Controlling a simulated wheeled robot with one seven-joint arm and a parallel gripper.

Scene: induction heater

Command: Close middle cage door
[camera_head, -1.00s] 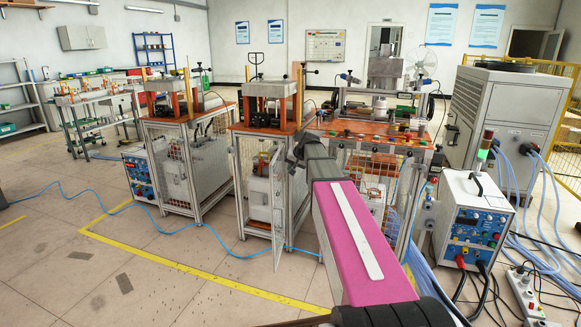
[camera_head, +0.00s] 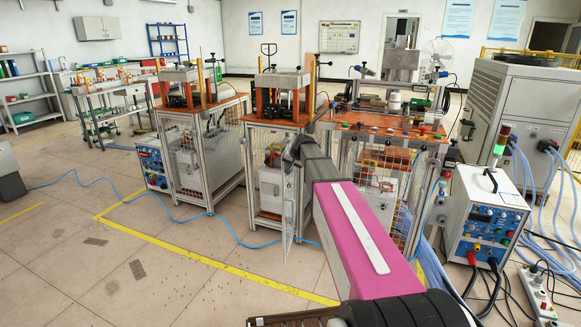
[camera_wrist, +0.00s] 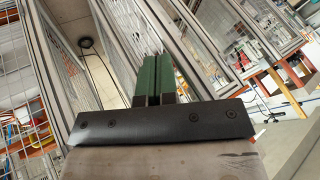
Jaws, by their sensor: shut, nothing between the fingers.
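The middle cage (camera_head: 268,195) stands between two others, with a wooden top and a press on it. Its mesh door (camera_head: 289,208) stands open, swung out towards me and seen almost edge-on at the cage's right side. My arm reaches past the door's upper right, and hides my gripper in the head view. In the wrist view my gripper (camera_wrist: 153,82) has its two green fingers together and empty. Metal frames and mesh panels (camera_wrist: 109,22) lie close beyond the fingertips; whether the fingers touch one is unclear.
The left cage (camera_head: 205,150) and the right cage (camera_head: 385,175) flank the middle one. A blue-fronted power unit (camera_head: 485,230) with cables stands at the right. A blue hose (camera_head: 235,238) crosses the floor; the front left floor is mostly clear.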

